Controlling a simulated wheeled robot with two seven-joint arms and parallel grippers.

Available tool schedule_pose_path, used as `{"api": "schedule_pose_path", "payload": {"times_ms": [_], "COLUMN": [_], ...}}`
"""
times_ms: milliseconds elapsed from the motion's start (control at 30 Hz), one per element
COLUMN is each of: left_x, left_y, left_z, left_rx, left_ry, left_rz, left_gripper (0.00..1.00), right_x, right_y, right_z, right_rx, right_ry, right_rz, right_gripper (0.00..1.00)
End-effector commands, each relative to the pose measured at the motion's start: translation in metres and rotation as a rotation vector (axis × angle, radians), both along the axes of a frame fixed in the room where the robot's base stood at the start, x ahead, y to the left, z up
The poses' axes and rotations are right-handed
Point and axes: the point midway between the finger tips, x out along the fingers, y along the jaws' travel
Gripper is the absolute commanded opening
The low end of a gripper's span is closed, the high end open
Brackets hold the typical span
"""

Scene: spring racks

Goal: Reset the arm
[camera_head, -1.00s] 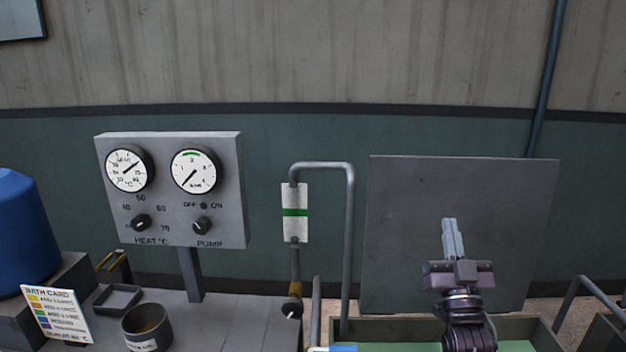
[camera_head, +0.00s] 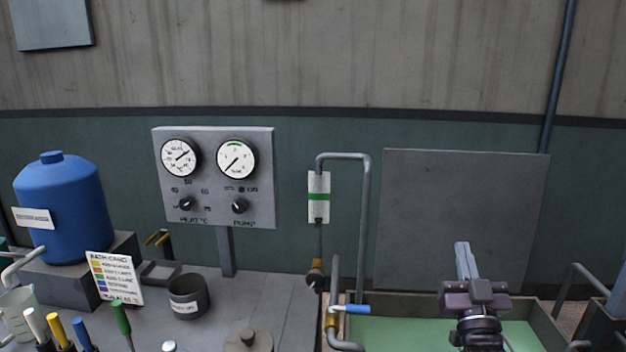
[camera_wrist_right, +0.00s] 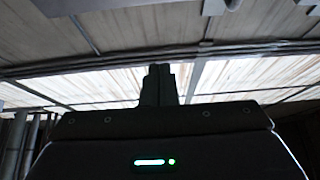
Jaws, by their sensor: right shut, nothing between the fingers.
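My right gripper (camera_head: 466,262) points upward in the head view, in front of the grey upright panel and above the green-filled tank. Its two fingers are together with nothing between them. In the right wrist view the closed fingers (camera_wrist_right: 158,85) stand up against a pale ceiling, with no object at their tips. My left gripper is in neither view.
The tank (camera_head: 405,300) with green liquid lies below my right arm; the grey panel (camera_head: 460,215) stands behind it. A blue-handled valve (camera_head: 350,309) and bent pipe (camera_head: 365,220) are left of it. The bench holds a blue drum (camera_head: 65,215), bath card (camera_head: 115,278), dark pot (camera_head: 188,296) and coloured handles (camera_head: 55,328).

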Motion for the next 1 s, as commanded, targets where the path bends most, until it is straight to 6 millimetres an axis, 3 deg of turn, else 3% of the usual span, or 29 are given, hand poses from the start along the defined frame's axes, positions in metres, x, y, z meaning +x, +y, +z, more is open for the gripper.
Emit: {"api": "schedule_pose_path", "payload": {"times_ms": [267,467,600,700,833,1000], "left_x": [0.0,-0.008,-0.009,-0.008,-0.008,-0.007], "left_y": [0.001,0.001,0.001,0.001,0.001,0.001], "left_z": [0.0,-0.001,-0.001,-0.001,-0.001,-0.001], "left_rx": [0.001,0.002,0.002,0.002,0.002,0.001], "left_ry": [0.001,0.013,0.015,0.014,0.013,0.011], "left_rz": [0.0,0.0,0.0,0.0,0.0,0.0], "left_gripper": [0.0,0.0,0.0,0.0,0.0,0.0], "right_x": [-0.008,-0.037,-0.088,-0.128,-0.173,-0.223], "right_y": [0.017,0.037,0.057,0.067,0.075,0.081], "right_z": [-0.057,-0.123,-0.186,-0.217,-0.242,-0.259], "right_rx": [0.012,0.014,0.001,-0.012,-0.032,-0.053], "right_ry": [0.277,0.606,0.948,1.156,1.358,1.559], "right_rz": [0.023,0.051,0.08,0.097,0.115,0.133], "right_gripper": [0.0,0.0,0.0,0.0,0.0,0.0]}}
